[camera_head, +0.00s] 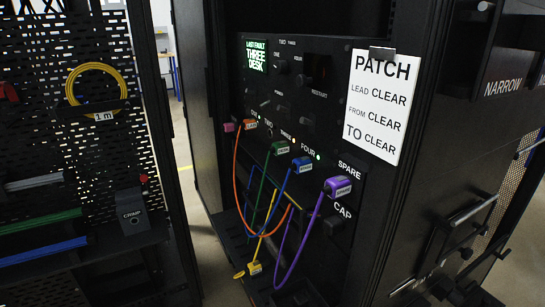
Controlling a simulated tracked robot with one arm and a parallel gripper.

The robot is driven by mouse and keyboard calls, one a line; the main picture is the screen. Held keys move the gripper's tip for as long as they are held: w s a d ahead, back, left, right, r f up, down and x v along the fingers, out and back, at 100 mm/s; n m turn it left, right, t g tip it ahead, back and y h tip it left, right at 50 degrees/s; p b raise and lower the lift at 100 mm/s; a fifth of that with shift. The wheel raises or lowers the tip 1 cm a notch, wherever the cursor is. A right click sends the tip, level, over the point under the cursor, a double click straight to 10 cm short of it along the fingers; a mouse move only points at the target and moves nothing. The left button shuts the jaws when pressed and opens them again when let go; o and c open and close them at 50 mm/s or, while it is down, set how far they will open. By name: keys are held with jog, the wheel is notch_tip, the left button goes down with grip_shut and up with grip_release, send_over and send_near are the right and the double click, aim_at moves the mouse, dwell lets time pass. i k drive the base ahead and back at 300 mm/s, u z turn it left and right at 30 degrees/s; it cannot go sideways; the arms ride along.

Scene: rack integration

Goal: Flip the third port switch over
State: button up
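The black patch panel (335,125) stands in the rack at the centre, seen at an angle. Its display (256,56) reads "LAST FAULT THREE DESK". Small dark switches or knobs (281,66) sit on the panel's upper part, and their positions are too dark to read. Port labels TWO, THREE and FOUR run along a lower row, with small lights beside them. An orange plug (250,124), a green plug (279,148), a blue plug (302,163) and a purple plug (338,187) sit in the row. I cannot clearly make out the third port's switch. My gripper is not visible.
A white card (376,104) reads PATCH, LEAD CLEAR, FROM CLEAR, TO CLEAR. Cables hang before the lower panel, with a loose yellow plug (255,268). A perforated tool board (95,140) with a yellow coil (100,84) stands left. A black "NARROW" unit (500,70) stands right.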

aim_at(279, 107)
jog(key=z, duration=0.15)
jog(key=i, duration=0.9)
jog(key=u, duration=0.1)
